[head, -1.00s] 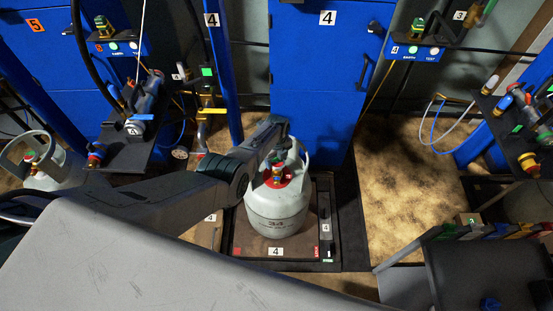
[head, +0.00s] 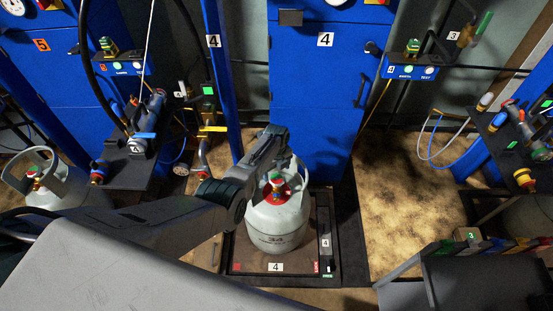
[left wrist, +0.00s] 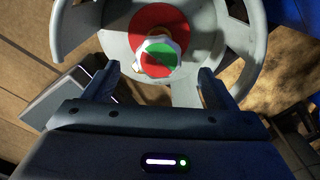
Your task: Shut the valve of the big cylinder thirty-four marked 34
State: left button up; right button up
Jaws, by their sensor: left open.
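The big grey-white cylinder marked 34 (head: 276,228) stands upright on the scale platform marked 4 (head: 250,267). Its valve (head: 277,181) sits on a red disc at the top, inside the collar. In the left wrist view the valve knob (left wrist: 161,56) shows a red, green and white top over the red disc (left wrist: 150,22). My left gripper (left wrist: 152,84) is open, its two fingers apart on the near side of the knob, with nothing between them. In the head view the left gripper (head: 277,150) is over the cylinder's top, partly hidden by its own wrist. My right gripper is not in view.
A blue cabinet marked 4 (head: 318,110) stands behind the scale. Another grey cylinder (head: 50,187) with a valve stands at left. A black shelf with hose fittings (head: 130,165) is left of the arm. Brown floor (head: 400,210) right of the scale is clear.

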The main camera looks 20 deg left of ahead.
aim_at(276, 178)
pick_arm(q)
notch_tip(276, 178, up, 7)
jog(key=shift+f+p, duration=0.2)
jog(key=shift+p, duration=0.2)
dwell(0.4)
